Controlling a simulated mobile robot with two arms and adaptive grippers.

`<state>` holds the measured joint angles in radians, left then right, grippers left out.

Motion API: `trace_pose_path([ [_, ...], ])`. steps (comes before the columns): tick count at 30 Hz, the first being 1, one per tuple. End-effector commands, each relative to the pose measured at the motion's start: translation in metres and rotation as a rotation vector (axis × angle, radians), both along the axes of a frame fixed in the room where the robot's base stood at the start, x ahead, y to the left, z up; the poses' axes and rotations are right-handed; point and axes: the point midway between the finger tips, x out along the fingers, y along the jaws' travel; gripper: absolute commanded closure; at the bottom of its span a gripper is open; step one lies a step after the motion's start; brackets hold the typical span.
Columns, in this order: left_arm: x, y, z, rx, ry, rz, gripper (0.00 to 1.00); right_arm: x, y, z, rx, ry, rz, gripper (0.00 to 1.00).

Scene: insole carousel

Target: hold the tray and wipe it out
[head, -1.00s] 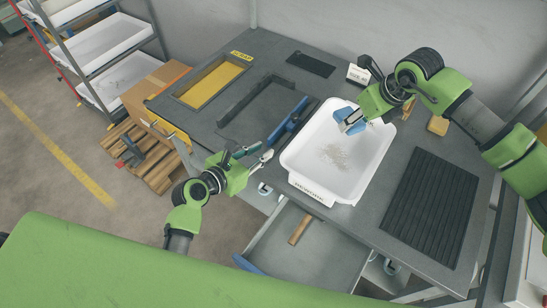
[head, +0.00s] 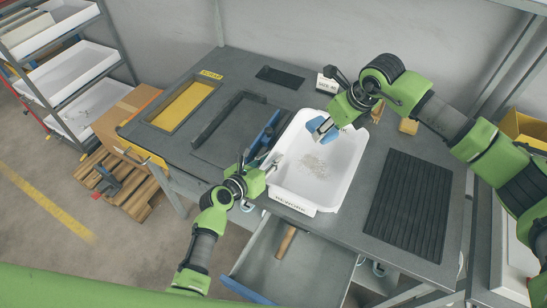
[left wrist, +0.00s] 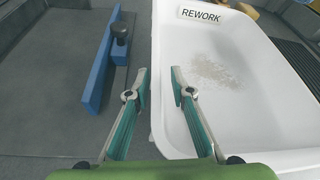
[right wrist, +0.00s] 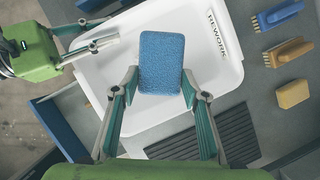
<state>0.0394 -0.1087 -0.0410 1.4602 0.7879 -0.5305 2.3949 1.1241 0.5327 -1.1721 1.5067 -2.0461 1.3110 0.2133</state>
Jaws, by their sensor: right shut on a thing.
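The white tray (head: 345,180) lies on the grey bench, with a REWORK label and a patch of pale crumbs (head: 314,165) on its floor. My left gripper (head: 267,157) is at the tray's left wall. In the left wrist view its open fingers (left wrist: 156,88) stand on either side of the rim, with gaps visible. My right gripper (right wrist: 158,88) is shut on a blue sponge (right wrist: 162,62), which also shows in the head view (head: 325,133). The sponge is over the far part of the tray; whether it touches the floor I cannot tell.
A blue bar (left wrist: 98,75) stands just left of the tray. Brushes (right wrist: 278,14) and a yellow block (right wrist: 293,93) lie beside it. A black ribbed mat (head: 408,205) is to the right. An open drawer (head: 310,270) with a wooden-handled item juts out below the bench front.

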Motion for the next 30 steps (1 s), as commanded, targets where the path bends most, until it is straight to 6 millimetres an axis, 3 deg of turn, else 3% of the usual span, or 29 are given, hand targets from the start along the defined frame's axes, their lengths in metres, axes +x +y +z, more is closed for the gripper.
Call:
trace_pose_path([
  [14, 0.0108, -0.0053, -0.0047, 0.001, 0.000, 0.001, 0.79, 0.0001, 0.0001, 0.0002, 0.000, 0.000, 0.000, 0.76],
  [18, 0.0106, -0.0052, -0.0047, 0.001, 0.000, 0.001, 1.00, 0.0000, 0.0000, 0.0001, 0.000, 0.000, 0.000, 0.76],
  [30, 0.0105, -0.0051, -0.0048, 0.001, 0.000, 0.001, 1.00, 0.0000, 0.0000, 0.0001, 0.000, 0.000, 0.000, 0.76],
])
